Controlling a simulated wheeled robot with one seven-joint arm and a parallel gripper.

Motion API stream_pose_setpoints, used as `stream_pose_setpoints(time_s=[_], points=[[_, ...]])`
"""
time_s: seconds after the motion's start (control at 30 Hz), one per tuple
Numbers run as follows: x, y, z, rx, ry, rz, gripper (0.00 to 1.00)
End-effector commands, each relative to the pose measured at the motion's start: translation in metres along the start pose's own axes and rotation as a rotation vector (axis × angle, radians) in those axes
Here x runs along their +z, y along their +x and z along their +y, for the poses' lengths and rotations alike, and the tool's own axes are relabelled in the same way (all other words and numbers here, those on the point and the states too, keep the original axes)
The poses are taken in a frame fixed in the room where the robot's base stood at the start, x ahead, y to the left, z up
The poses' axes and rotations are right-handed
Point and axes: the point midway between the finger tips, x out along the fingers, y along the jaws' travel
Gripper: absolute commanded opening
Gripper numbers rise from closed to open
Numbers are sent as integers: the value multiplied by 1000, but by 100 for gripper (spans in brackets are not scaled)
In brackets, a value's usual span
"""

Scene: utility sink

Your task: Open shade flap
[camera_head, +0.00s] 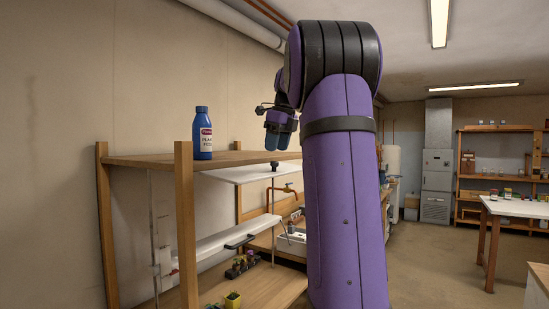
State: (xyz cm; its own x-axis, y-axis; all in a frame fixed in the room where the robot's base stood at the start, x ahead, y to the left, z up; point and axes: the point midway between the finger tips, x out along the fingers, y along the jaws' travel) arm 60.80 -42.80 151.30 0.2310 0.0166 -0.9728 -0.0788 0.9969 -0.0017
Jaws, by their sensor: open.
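My gripper (279,142) shows just left of my large purple arm, with its blue fingers pointing down. It is open, and I see nothing held in it. A thin white panel (235,174), which looks like the shade flap, lies roughly level just under the wooden shelf's top board. A small dark knob (274,166) is at the panel's right part. The fingertips appear above this knob, with a gap in the picture; the true distance is hard to tell. My arm hides whatever is behind it to the right.
A blue bottle (203,135) stands on the wooden shelf (160,160). A long white bar (215,238) with a black handle hangs below. Small pots (233,299) sit on the lower board. A copper tap and sink (291,243) are behind. Open floor (435,265) lies right.

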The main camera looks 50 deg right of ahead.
Motion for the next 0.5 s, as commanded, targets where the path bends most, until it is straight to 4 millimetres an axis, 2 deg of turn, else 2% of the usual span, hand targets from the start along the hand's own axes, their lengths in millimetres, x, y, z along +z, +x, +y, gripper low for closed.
stream_pose_setpoints(time_s=[0.1, 0.23, 0.5], points=[[0, -23, 0, -2, 0, -1, 51], [0, -42, -1, -2, 0, -2, 51], [0, -57, 0, 0, 0, -1, 51]])
